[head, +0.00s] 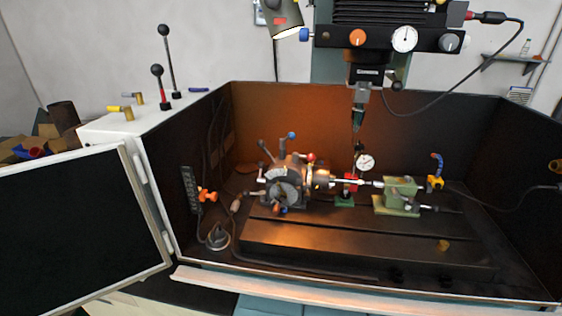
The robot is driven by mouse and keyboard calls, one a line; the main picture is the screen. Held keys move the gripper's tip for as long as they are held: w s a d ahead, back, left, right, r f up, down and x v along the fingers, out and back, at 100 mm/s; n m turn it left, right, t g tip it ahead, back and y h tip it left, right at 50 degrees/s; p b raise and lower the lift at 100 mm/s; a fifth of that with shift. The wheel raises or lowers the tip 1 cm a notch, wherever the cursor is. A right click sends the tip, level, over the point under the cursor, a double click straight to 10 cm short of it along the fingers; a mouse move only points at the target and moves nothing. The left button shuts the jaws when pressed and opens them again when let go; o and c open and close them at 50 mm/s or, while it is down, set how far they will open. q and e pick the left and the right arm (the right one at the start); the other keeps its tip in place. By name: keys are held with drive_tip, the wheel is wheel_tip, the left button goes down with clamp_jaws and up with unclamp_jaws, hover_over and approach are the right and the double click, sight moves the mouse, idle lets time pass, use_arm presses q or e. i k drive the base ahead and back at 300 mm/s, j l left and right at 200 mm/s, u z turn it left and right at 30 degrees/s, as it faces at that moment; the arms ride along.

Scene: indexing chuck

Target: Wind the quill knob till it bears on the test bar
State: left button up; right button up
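The test bar (345,182) shows as a bright horizontal rod running right from the indexing chuck (318,180) toward a pale green tailstock (402,190). Whether the tailstock's tip touches the bar is too small to tell. I cannot tell for sure which part is the quill knob; a yellow knob-like part (435,183) with a blue curved piece above it is at the tailstock's right end. A small dark rod sticks out low on the tailstock's right. A dial gauge (365,162) stands above the bar. Neither of my grippers is in view.
The dark slotted table (310,248) sits inside a walled enclosure with a front rail (350,292). An open door (75,230) stands at the left. The machine head (370,38) and its spindle hang above the bar.

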sight(426, 187)
drive_tip(key=k+l+z, duration=0.25)
drive_tip(key=z, duration=0.25)
drive_tip(key=k+l+z, duration=0.2)
drive_tip(key=l+z, duration=0.25)
drive_tip(key=j, duration=0.1)
